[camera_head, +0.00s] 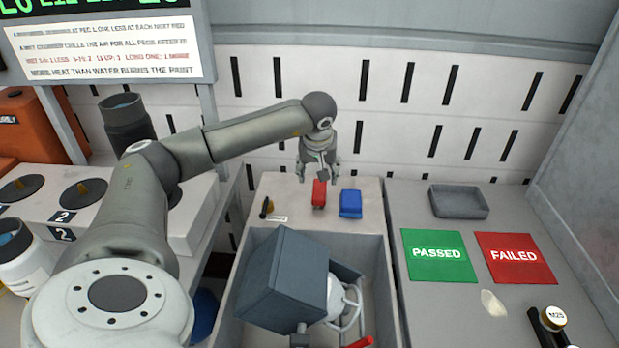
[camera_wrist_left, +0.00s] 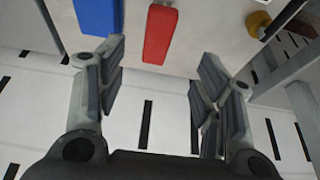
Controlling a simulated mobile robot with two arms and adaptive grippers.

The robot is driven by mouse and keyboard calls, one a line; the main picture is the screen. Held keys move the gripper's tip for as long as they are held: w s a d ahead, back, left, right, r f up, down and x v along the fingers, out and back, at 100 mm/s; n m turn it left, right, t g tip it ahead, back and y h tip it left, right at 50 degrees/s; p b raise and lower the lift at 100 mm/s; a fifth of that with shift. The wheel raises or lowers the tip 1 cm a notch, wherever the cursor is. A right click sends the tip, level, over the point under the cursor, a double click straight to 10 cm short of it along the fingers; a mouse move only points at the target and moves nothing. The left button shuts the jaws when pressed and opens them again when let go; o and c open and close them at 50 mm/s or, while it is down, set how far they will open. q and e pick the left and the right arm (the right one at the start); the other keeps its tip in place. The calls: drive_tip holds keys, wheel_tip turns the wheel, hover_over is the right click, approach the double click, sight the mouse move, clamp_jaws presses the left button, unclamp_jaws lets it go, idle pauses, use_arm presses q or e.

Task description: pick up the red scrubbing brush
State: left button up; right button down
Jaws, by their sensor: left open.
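The red scrubbing brush (camera_head: 319,194) lies on the pale ledge behind the grey bin, to the left of a blue block-like item (camera_head: 350,204). My left gripper (camera_head: 319,178) is over the far end of the brush with its fingers pointing down. In the left wrist view the open fingers (camera_wrist_left: 160,85) are spread and empty, and the red brush (camera_wrist_left: 160,32) shows beyond the fingertips, roughly in line with the gap between them. The blue item (camera_wrist_left: 98,15) is beside it. My right gripper is not in view.
A small dark-and-yellow tool (camera_head: 266,208) lies left of the brush. The grey bin (camera_head: 386,290) in front holds a dark box (camera_head: 285,280) and a white item. On the right are a grey tray (camera_head: 459,202), a green PASSED mat (camera_head: 438,271) and a red FAILED mat (camera_head: 515,273).

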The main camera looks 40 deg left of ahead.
sight(320, 189)
use_arm(q)
drive_tip(key=shift+w+a+f, duration=0.1)
drive_tip(key=shift+w, duration=0.05)
drive_tip(key=x, duration=0.4)
drive_tip(key=shift+f, duration=0.1)
drive_tip(key=shift+w+f, duration=0.1)
drive_tip(key=shift+f, duration=0.2)
drive_tip(key=shift+w+a+f, duration=0.15)
drive_tip(key=shift+w+f, duration=0.1)
drive_tip(key=shift+f, duration=0.2)
drive_tip(key=x, duration=0.4)
drive_tip(key=shift+w+a+p, duration=0.2)
drive_tip(key=shift+w+p, duration=0.05)
drive_tip(key=shift+p, duration=0.15)
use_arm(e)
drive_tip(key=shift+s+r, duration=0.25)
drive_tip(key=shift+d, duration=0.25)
use_arm(q)
drive_tip(key=shift+f, duration=0.15)
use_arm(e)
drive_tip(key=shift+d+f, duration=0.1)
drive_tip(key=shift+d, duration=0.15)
use_arm(q)
drive_tip(key=shift+c, duration=0.4)
